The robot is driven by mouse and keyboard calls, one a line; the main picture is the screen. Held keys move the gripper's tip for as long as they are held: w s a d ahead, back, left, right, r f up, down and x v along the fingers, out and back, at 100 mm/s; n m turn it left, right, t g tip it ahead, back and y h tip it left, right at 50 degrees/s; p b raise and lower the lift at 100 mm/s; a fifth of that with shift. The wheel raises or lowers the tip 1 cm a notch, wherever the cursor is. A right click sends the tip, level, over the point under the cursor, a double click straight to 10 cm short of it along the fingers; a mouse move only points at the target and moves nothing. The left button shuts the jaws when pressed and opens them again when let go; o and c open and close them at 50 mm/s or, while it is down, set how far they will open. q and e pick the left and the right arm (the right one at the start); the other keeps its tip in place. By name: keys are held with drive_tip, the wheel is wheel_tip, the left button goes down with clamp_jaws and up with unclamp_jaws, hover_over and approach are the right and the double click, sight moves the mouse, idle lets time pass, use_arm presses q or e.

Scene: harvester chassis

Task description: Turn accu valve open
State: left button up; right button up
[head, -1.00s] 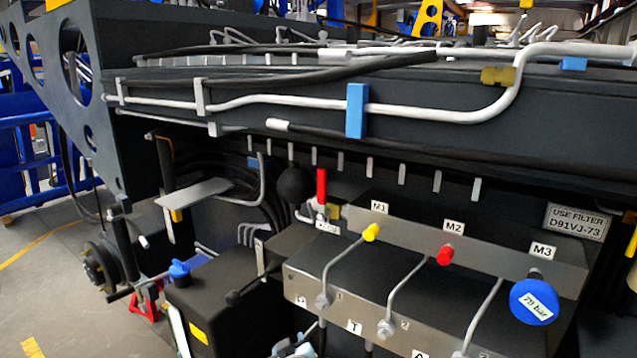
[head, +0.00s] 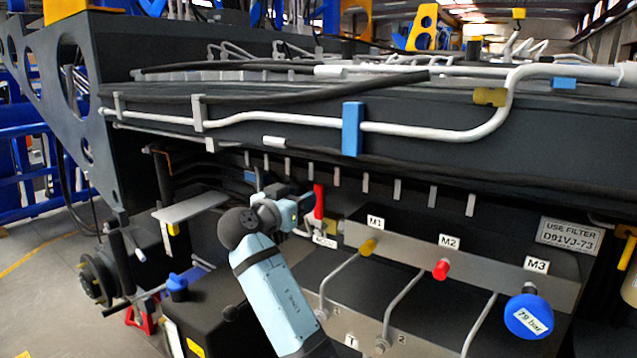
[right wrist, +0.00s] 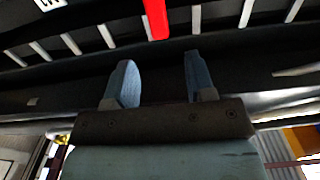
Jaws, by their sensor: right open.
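The accu valve shows as a red upright lever (head: 319,201) left of the M1 port, above a small white label too blurred to read. My right gripper (head: 303,207) reaches in from below, its blue fingers just left of the lever in the head view. In the right wrist view the two fingers (right wrist: 160,62) are apart with nothing between them. The red lever (right wrist: 156,18) lies beyond the fingertips, roughly in line with the gap. I cannot tell whether a finger touches it. My right wrist hides part of the valve surroundings. My left gripper is not in view.
A manifold plate (head: 400,242) with yellow, red and blue caps lies right of the valve, with grey pipes below. A dark beam (head: 440,160) with a white pipe runs above. A black tank with a blue cap (head: 177,283) stands at lower left.

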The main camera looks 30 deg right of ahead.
sight(316, 189)
drive_tip(key=p+x, duration=0.2)
drive_tip(key=x, duration=0.4)
drive_tip(key=shift+w+d+r, duration=0.1)
drive_tip(key=shift+d, duration=0.1)
drive_tip(key=shift+x, duration=0.8)
drive_tip(key=shift+c, duration=0.2)
drive_tip(key=c, duration=0.7)
clamp_jaws()
